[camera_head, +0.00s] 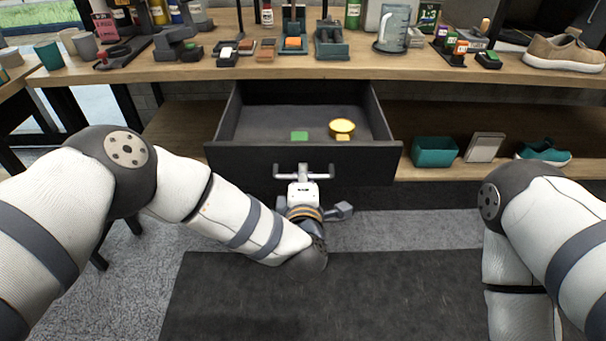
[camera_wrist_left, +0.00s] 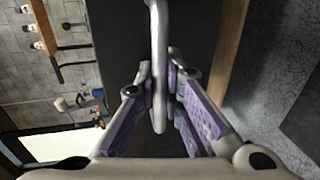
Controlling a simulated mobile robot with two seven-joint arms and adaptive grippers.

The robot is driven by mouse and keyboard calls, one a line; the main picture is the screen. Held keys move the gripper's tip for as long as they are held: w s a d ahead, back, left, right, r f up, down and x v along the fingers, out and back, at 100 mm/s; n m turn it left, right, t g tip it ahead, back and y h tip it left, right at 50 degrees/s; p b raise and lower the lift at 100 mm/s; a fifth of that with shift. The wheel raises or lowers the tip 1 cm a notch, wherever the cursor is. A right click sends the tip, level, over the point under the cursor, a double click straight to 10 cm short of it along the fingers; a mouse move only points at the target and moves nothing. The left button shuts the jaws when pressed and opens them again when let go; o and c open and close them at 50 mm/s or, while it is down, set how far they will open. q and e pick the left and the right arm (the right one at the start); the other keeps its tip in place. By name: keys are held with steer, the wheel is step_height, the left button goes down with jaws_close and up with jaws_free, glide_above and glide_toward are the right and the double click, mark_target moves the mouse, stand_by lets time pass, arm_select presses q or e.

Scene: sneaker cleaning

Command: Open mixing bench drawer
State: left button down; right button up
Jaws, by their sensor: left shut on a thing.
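The mixing bench drawer (camera_head: 262,163) is dark grey and stands pulled out from under the wooden bench top (camera_head: 230,72). Inside it lie a round yellow tin (camera_head: 342,127) and a small green item (camera_head: 299,136). Its silver bar handle (camera_head: 318,176) is on the front. My left gripper (camera_head: 303,177) is at the middle of the handle. In the left wrist view the handle bar (camera_wrist_left: 158,60) passes between the fingers of my left gripper (camera_wrist_left: 160,95), which are shut on it. My right gripper is out of view; only the right arm shows.
The bench top carries brushes, bottles, a clear jug (camera_head: 393,28) and a tan sneaker (camera_head: 564,52). On the lower shelf at right are a teal bin (camera_head: 434,151), a grey box (camera_head: 485,147) and a teal shoe (camera_head: 545,153). The floor before the drawer holds a dark mat (camera_head: 400,290).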

arm_select(q)
steer(key=c, duration=2)
jaws_free()
steer(key=shift+o, duration=0.2)
steer(key=v, duration=1.2)
